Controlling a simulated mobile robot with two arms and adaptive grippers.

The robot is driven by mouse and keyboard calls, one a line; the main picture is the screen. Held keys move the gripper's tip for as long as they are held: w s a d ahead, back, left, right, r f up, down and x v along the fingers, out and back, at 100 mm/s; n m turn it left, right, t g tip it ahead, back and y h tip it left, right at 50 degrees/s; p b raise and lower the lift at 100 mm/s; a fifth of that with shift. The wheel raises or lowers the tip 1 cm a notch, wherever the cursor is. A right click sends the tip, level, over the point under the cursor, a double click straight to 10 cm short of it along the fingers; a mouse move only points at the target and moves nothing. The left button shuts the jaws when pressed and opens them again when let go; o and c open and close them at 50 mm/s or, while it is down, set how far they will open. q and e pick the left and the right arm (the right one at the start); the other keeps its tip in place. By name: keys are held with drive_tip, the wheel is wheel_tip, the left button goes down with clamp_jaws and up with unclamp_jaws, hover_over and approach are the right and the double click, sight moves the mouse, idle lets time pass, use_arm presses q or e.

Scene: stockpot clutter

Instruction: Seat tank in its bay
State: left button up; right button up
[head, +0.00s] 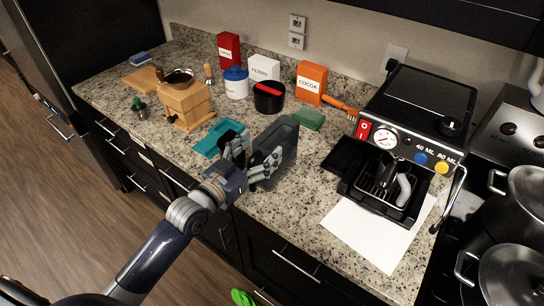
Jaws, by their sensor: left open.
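A dark grey, box-shaped tank (286,137) stands on the granite counter near its front edge, left of the espresso machine (415,115). My left gripper (256,158) is open at the near left side of the tank, with its fingers overlapping the tank in the picture. I cannot tell whether they touch it. The machine has a dark top, a gauge, a red switch and a drip tray in front. I cannot make out the tank's bay on it. My right gripper is not in view.
A teal tray (209,146) lies just left of my gripper. Behind stand a wooden grinder (187,105), a black canister (269,101), an orange cocoa box (312,80) and a green sponge (310,119). White paper (375,238) lies before the machine; steel pots (511,275) are at right.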

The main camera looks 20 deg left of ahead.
use_arm(q)
drive_tip(key=x, duration=0.3)
drive_tip(key=shift+w+d+f+p, duration=0.1)
drive_tip(key=shift+w+d+p, duration=0.1)
drive_tip(key=shift+p, duration=0.15)
drive_tip(key=shift+s, duration=0.1)
clamp_jaws()
